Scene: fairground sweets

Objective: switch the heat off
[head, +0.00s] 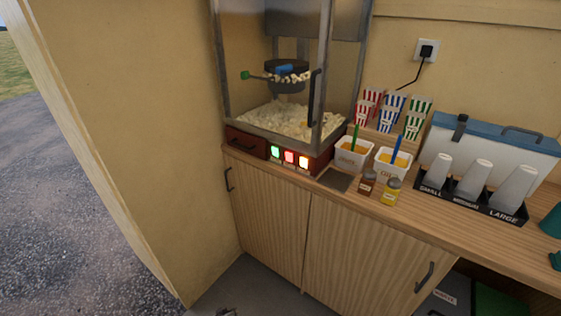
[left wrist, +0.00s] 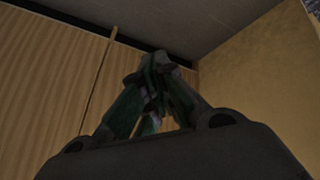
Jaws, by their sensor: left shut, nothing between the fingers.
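The popcorn machine (head: 290,80) stands on the counter, its glass case holding popcorn and a hanging dark kettle (head: 287,72). On its red base are three bright switches in a row: a green switch (head: 275,152), a red switch (head: 289,157) and a pale yellow switch (head: 303,162). The small labels under them are too small to read. My left gripper (left wrist: 155,65) is shut and empty in the left wrist view, low in front of the wooden cabinet doors, away from the switches. My right gripper cannot be made out in the head view.
Beside the machine stand two tubs (head: 352,156) with coloured scoop handles, two shakers (head: 367,183), striped popcorn boxes (head: 391,112) and a cup rack (head: 470,199). A cabinet handle (head: 229,180) juts out below the machine. A wall (head: 130,110) bounds the left side.

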